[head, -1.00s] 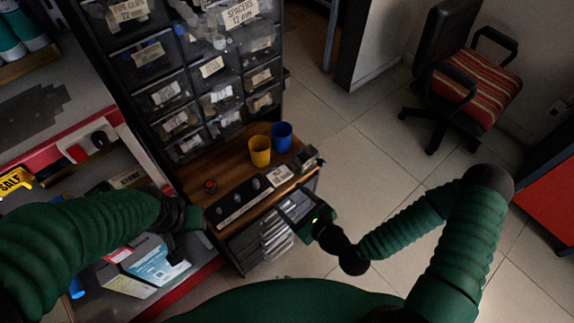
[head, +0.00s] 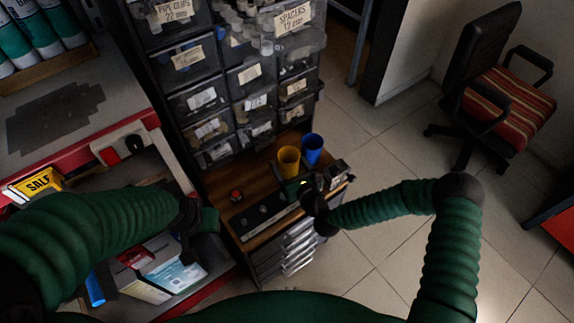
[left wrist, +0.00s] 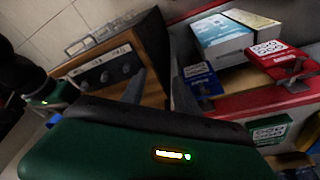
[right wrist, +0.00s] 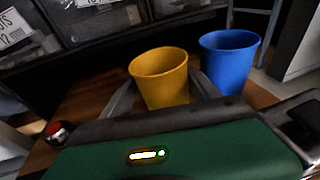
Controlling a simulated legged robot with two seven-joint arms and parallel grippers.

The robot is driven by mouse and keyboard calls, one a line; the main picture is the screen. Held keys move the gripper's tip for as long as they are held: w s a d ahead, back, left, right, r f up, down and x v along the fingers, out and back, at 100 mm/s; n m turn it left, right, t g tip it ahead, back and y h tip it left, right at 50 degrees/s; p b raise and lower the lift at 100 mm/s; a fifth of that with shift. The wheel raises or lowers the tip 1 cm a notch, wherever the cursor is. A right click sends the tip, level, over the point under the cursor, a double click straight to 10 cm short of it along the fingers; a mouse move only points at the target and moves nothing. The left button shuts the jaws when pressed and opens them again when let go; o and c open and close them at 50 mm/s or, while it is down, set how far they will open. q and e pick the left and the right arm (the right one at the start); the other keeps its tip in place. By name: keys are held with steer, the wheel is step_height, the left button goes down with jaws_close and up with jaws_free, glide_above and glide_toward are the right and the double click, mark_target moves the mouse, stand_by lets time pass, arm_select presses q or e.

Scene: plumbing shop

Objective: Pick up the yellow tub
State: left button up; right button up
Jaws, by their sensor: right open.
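The yellow tub (head: 288,163) stands upright and open-topped on the wooden top of a small drawer cabinet. My right gripper (head: 302,184) is just in front of it, at its near side. In the right wrist view the yellow tub (right wrist: 162,78) shows beyond and between the two spread fingers of the right gripper (right wrist: 163,92); nothing is held, and contact cannot be told. My left gripper (head: 205,218) is off to the left, by the red-edged shelf. In the left wrist view the left gripper (left wrist: 158,85) has its fingers apart with nothing between them.
A blue tub (head: 312,148) stands close to the right of the yellow one. A red button (head: 236,195) and a black panel with knobs (head: 264,217) are on the same wooden top (head: 222,183). Parts drawers (head: 207,98) rise behind. Boxes (left wrist: 222,42) lie on the shelf at left.

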steer(key=shift+w+f, duration=0.1)
steer(key=shift+w, duration=0.2)
steer(key=shift+d, duration=0.35)
steer(key=shift+a, duration=0.25)
steer(key=c, duration=1.1)
steer(key=shift+d, duration=0.15)
